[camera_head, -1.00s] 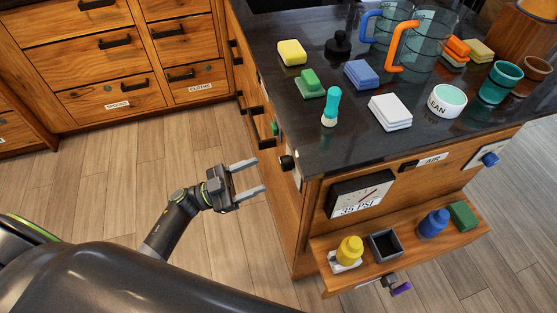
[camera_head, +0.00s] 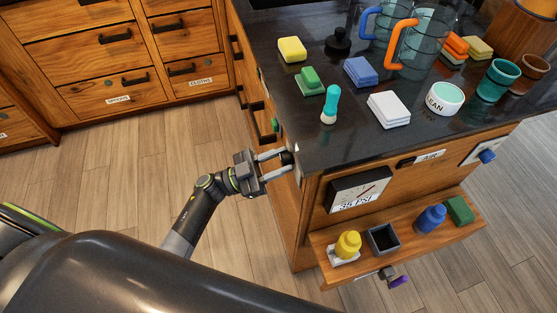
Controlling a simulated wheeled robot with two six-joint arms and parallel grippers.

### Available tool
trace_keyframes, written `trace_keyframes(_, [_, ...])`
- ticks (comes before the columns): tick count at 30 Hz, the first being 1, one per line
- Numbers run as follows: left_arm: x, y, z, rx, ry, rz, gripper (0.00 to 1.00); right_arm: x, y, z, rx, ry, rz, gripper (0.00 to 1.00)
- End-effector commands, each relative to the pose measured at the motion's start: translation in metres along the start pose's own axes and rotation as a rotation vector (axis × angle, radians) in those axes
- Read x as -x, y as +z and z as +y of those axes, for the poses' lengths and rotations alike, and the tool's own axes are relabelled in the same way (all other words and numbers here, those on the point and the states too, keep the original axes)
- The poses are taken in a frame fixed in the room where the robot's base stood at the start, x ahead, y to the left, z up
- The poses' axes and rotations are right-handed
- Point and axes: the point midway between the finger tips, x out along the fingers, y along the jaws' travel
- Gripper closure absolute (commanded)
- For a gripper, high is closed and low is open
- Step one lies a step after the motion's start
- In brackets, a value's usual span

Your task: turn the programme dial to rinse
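A small black round knob (camera_head: 288,158), which looks like the dial, sits on the left side of the wooden counter, just below the dark top. Its markings cannot be read from here. My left gripper (camera_head: 286,160) is at this knob, with one pale finger above it and one below. The fingers partly cover the knob, and whether they press on it cannot be made out. My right gripper is not in view.
The dark countertop (camera_head: 310,145) overhangs close above the fingers and carries sponges, a teal-topped brush (camera_head: 330,104) and jugs (camera_head: 402,45). A gauge (camera_head: 358,191) and a low shelf (camera_head: 335,274) with bottles are on the front. Floor left of the counter is clear.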

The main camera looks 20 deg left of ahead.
Motion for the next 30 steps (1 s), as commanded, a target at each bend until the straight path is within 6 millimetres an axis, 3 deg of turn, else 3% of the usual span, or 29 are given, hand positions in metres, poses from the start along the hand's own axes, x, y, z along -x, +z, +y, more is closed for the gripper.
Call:
trace_keyframes(4, [0.000, 0.000, 0.000, 0.000, 0.000, -0.001, 0.89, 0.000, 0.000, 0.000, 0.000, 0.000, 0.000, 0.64])
trace_keyframes(17, [0.001, 0.002, 0.000, -0.099, 0.042, -0.001, 0.89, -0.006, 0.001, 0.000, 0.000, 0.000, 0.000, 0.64])
trace_keyframes(30, [0.001, 0.002, -0.002, -0.431, 0.180, -0.002, 0.89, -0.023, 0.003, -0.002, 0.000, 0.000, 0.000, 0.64])
